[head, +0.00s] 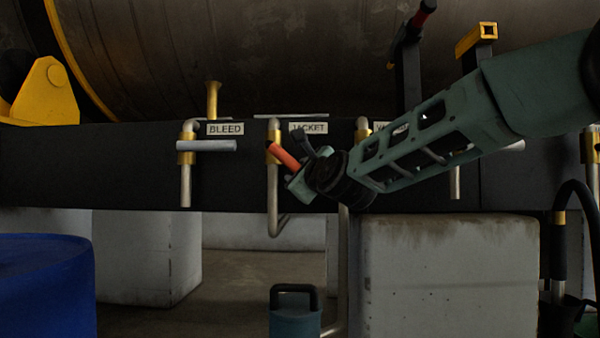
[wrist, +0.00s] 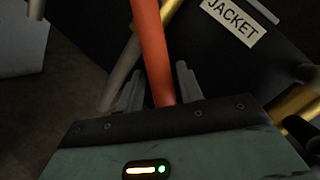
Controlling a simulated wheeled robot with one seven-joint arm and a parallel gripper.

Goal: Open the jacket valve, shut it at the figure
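The jacket valve's orange-red lever (head: 284,155) slants down to the right from its brass body (head: 273,140), below the JACKET label (head: 308,128). In the wrist view the lever (wrist: 153,50) runs down between the two fingers of my gripper (wrist: 160,85). Small gaps show between the lever and the fingers, so my gripper looks open around it, not clamped. The JACKET label (wrist: 231,22) is at the upper right there. The lever's lower end is hidden by my gripper. I see no readable gauge or figure in either view.
The bleed valve's grey lever (head: 206,146) lies level to the left. Another brass valve (head: 362,130) is just right, partly behind my arm. A blue drum (head: 45,285) stands lower left. A blue-grey container with a black handle (head: 295,310) is below on the floor.

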